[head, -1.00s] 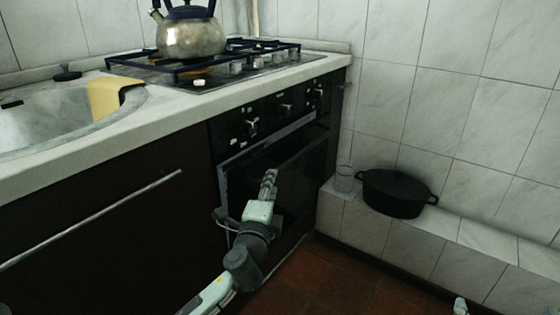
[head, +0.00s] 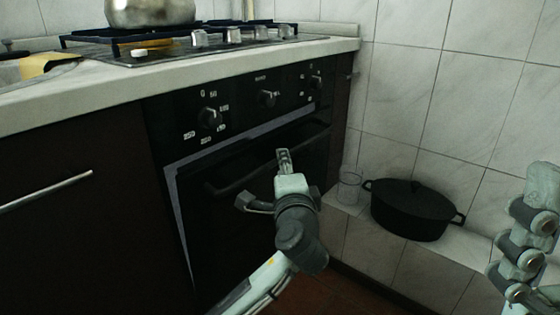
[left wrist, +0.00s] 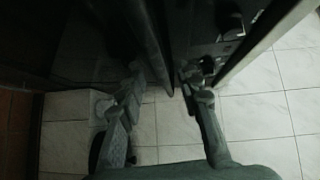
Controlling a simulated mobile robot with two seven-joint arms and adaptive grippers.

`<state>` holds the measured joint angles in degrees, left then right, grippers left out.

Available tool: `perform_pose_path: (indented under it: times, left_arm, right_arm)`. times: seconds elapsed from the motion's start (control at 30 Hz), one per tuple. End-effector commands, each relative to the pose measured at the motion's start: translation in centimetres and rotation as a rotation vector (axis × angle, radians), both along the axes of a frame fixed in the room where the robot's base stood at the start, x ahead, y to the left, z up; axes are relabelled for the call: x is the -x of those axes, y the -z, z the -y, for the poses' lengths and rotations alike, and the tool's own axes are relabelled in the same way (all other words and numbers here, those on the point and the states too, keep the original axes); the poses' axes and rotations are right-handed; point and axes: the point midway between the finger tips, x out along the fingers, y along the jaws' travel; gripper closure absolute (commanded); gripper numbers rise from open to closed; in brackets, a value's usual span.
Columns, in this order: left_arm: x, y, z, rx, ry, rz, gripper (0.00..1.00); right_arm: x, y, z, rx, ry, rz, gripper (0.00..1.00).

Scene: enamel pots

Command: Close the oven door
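The black oven door (head: 235,225) sits under the control panel and looks slightly ajar, with a pale frame strip showing along its top and left edges. Its dark handle (head: 235,185) runs across the upper front. My left gripper (head: 284,158) is in front of the door's upper right part, near the handle. In the left wrist view the left gripper's fingers (left wrist: 165,85) are spread, with the dark handle bar (left wrist: 148,42) close beyond their tips; contact cannot be told. A pale jointed part of my right arm or gripper (head: 530,240) shows at the right edge, its fingers unclear.
A counter (head: 100,90) with hob and kettle (head: 150,12) is above the oven. A black pot (head: 415,210) and a clear glass (head: 348,187) stand on a tiled ledge to the right. A cabinet (head: 70,230) is to the left.

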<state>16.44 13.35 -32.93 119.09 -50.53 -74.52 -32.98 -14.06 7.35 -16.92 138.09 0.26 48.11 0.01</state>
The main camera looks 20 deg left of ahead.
Motion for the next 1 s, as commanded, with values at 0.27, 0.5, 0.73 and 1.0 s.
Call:
perform_pose_path:
  times: [0.27,0.5,0.73,1.0]
  left_arm:
    - [-3.5,0.3,-1.7,-0.001,-0.002,0.002,0.66]
    - [-4.1,0.3,-2.0,0.001,-0.001,-0.001,0.66]
    - [-4.1,0.3,-2.0,0.001,-0.001,-0.001,0.78]
    - [-4.1,0.4,-2.0,0.001,0.0,0.0,1.0]
  right_arm:
    - [-0.2,0.0,-0.2,0.016,0.0,0.02,0.0]
    - [-0.2,-0.1,-0.2,0.019,0.0,0.021,0.0]
    - [-0.2,-0.1,-0.2,0.019,0.001,0.02,0.0]
    - [-0.2,-0.1,-0.2,0.019,0.001,0.021,0.0]
